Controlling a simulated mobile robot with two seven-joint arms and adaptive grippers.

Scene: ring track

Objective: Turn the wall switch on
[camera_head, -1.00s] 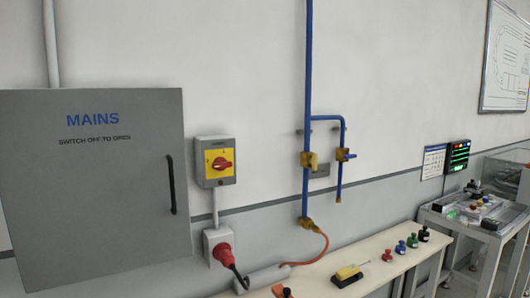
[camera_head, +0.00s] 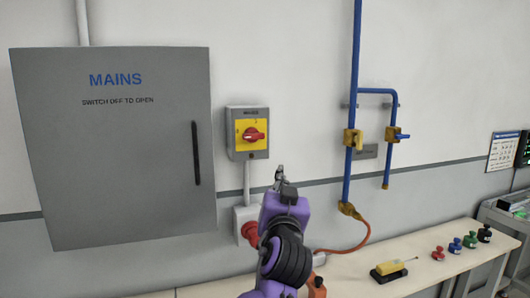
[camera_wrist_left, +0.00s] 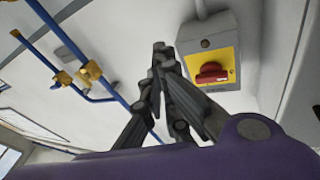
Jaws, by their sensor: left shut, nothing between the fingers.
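The wall switch (camera_head: 248,133) is a grey box with a yellow plate and a red rotary knob (camera_head: 254,134), mounted on the wall right of the MAINS cabinet. The knob lies roughly horizontal in the head view. In the left wrist view the switch (camera_wrist_left: 209,52) and its red knob (camera_wrist_left: 212,73) are at upper right. My left gripper (camera_head: 279,172) is below and slightly right of the switch, pointing up, apart from it. In the left wrist view its fingertips (camera_wrist_left: 160,48) meet, shut and empty, left of the switch. My right gripper is not in view.
The grey MAINS cabinet (camera_head: 115,190) is closed at left. Blue pipes (camera_head: 354,100) with yellow valves run down the wall at right. A red plug (camera_head: 250,231) sits below the switch, partly behind my arm. A bench (camera_head: 425,270) holds a yellow tool and several coloured knobs.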

